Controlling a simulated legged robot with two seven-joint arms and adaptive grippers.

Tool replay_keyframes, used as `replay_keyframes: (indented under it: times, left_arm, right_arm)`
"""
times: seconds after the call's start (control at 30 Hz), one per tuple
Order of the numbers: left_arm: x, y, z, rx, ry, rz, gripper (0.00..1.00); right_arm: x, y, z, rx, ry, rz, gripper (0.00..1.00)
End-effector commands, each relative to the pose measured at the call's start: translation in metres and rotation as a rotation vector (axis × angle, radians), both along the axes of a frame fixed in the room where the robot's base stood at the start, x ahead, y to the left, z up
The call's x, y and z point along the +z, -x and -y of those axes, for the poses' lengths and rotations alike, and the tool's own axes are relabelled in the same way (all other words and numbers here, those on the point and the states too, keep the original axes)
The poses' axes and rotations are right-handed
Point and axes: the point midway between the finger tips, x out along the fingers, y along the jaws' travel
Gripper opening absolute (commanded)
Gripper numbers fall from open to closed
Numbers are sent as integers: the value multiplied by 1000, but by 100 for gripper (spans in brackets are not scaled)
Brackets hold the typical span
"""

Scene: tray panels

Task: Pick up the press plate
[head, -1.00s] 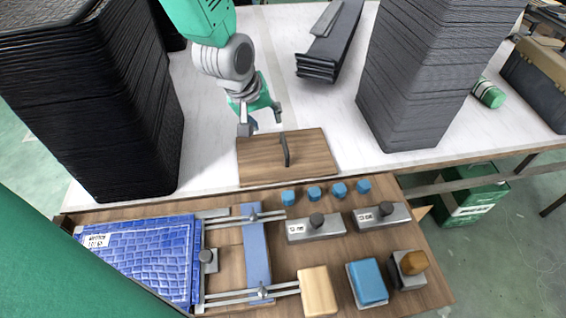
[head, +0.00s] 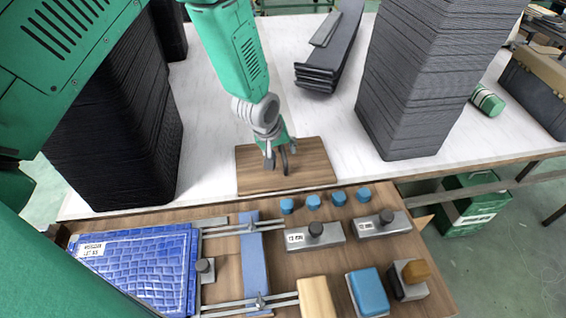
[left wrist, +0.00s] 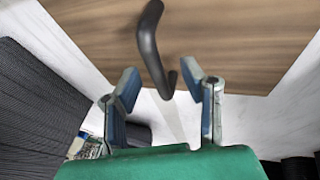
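The press plate (head: 312,172) is a flat brown wooden board with an upright dark handle, lying on the white table near its front edge. My left gripper (head: 277,163) is low over the board at the handle. In the left wrist view the board (left wrist: 235,45) fills the top, and the dark handle (left wrist: 150,45) reaches down toward the gap between the two open fingers (left wrist: 160,85). The fingers are apart, with visible room on both sides of the handle. Contact with the handle does not show. My right gripper is not in view.
Tall stacks of dark trays stand left (head: 120,130) and right (head: 415,80) of the board. In front is a wooden bench with a blue textured panel (head: 135,265), several blue knobs, metal blocks (head: 315,238) and a blue block (head: 368,292). Flat dark pieces (head: 325,60) lie behind.

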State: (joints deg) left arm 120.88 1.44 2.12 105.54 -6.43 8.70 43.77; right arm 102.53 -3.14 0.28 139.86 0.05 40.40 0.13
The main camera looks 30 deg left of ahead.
Motion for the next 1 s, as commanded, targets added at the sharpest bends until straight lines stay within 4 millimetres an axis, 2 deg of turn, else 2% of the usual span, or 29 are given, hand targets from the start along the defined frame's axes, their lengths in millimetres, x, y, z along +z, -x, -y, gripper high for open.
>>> replay_keyframes:
  times: [0.1,0.33,0.37,0.4,0.47,0.83,1.0]
  left_arm:
    - [-10,-4,1,-2,-1,0,36]
    - [-11,-4,0,-1,0,1,36]
    - [-11,-4,-1,0,1,1,33]
    - [-11,-4,-1,-1,1,1,19]
    - [-12,-4,-1,-1,1,1,0]
    - [-9,-5,0,-1,-1,2,0]
    - [11,-6,0,2,0,7,0]
  right_arm:
    - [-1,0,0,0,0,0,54]
    - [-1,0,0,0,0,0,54]
    - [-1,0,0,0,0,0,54]
    - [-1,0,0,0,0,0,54]
    - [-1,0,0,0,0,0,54]
    - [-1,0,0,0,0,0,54]
    - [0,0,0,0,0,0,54]
